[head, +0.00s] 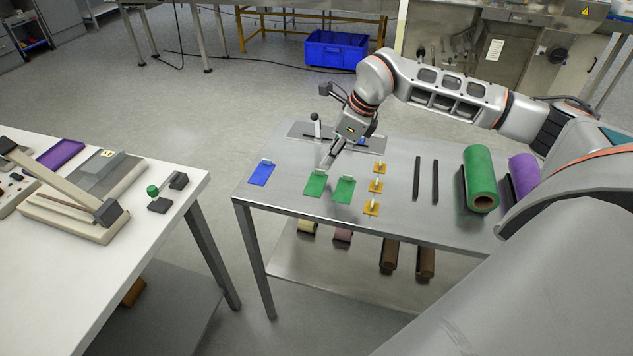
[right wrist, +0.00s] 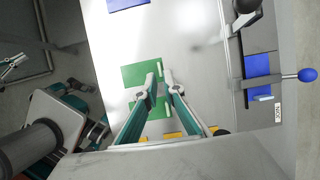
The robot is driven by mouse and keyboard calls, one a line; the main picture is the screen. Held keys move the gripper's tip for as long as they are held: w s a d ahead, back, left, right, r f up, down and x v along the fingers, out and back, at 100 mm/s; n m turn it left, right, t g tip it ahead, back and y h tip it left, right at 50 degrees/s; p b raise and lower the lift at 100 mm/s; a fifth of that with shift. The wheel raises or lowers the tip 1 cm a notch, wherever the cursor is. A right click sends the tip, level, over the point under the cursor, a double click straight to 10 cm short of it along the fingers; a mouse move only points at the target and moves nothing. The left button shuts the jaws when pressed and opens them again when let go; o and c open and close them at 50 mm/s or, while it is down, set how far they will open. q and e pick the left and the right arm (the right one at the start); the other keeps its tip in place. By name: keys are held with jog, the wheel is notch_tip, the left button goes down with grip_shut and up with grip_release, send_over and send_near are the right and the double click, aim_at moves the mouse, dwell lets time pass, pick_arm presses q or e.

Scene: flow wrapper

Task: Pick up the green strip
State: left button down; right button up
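Two green strips lie flat on the metal table in the head view, one on the left (head: 315,184) and one on the right (head: 344,190). Each has a small pale upright tab. My right gripper (head: 326,166) points down at the left green strip. In the right wrist view this strip (right wrist: 136,75) lies under the open fingers (right wrist: 161,77), and its pale tab (right wrist: 159,68) shows near the gap between the tips. The other green strip is partly hidden behind the fingers there. My left gripper is outside the head view; a small part at the wrist view's left edge may be it.
A blue strip (head: 262,173) lies to the left and several small yellow pieces (head: 376,186) to the right. A lever device (head: 316,127) stands behind. Dark bars (head: 417,178), a green roll (head: 481,180) and a purple roll (head: 523,174) are further right.

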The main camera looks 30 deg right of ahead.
aim_at(325, 176)
jog(key=x, duration=0.3)
jog(key=shift+f, duration=0.3)
grip_shut()
jog(key=shift+r, duration=0.1)
